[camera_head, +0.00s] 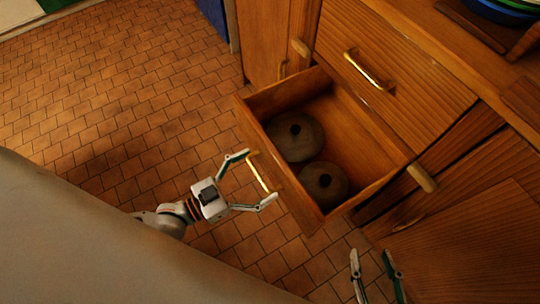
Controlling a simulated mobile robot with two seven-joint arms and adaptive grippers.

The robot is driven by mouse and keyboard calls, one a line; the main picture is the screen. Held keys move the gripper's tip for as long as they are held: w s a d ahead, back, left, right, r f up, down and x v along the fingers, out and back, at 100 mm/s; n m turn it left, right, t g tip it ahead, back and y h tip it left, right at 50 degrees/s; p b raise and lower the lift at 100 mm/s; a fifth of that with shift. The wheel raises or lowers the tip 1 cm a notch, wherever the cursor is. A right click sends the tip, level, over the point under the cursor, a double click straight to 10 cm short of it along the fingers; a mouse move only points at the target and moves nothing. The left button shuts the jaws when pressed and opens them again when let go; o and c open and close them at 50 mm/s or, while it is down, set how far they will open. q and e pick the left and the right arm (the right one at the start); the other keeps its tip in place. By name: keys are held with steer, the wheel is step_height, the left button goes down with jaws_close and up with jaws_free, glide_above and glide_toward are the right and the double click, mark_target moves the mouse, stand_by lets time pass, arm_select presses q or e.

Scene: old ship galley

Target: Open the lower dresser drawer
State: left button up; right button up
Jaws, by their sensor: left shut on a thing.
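The lower dresser drawer (293,197) is pulled well out of the wooden dresser, and its inside shows. Two dark round lidded things with knobs, a larger one (290,148) and a smaller one (322,188), lie in it. Its brass handle (258,170) is on the drawer front.
The upper drawer (420,85) with a brass handle (367,70) is closed above the open one. Cabinet doors (470,245) stand on the right. Stacked blue and green dishes (505,10) are on the dresser top. Tiled floor (120,100) is clear at the left.

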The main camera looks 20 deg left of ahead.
arm_select(q)
steer(key=shift+s+a+f, duration=0.1)
steer(key=shift+s+a, duration=0.15)
steer(key=shift+s, duration=0.15)
steer(key=o, duration=1.3)
steer(key=v, duration=0.7)
steer(key=shift+s+a, duration=0.15)
steer(key=shift+s, duration=0.05)
